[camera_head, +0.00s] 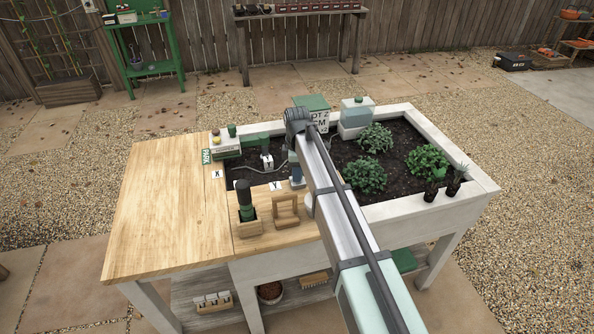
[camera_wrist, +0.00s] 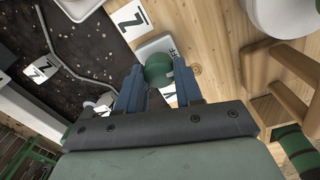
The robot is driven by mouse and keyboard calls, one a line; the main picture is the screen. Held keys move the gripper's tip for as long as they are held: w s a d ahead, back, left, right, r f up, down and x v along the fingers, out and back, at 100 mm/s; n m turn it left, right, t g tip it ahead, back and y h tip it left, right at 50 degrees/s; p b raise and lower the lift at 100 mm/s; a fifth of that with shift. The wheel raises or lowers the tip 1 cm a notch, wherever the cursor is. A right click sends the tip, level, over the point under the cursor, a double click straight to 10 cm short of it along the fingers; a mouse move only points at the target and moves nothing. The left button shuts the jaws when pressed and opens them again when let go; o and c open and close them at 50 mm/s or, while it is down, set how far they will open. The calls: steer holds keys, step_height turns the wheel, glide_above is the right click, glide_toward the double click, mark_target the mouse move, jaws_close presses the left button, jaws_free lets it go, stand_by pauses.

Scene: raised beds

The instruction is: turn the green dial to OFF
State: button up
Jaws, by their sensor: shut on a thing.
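The green dial (camera_wrist: 158,69) is a small round knob in the wrist view, sitting over a pale plate (camera_wrist: 150,47) with dark marks. My gripper (camera_wrist: 159,82) has its two blue fingers on either side of the dial and is shut on it. In the head view my gripper (camera_head: 296,172) points down at the wooden ledge along the bed's near edge. There my own arm and fingers hide the dial. I cannot read which mark the dial points to.
A control box (camera_head: 226,148) is at the bed's left corner. Leafy plants (camera_head: 364,175) fill the right side. The wooden worktop (camera_head: 165,205) at left is clear.

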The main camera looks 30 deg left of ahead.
steer(key=shift+n, duration=0.6)
steer(key=o, duration=1)
steer(key=shift+o, duration=0.2)
step_height(320, 180, up, 14)
steer(key=shift+s+d, duration=0.15)
steer(key=shift+s, duration=0.05)
steer(key=shift+f, duration=0.15)
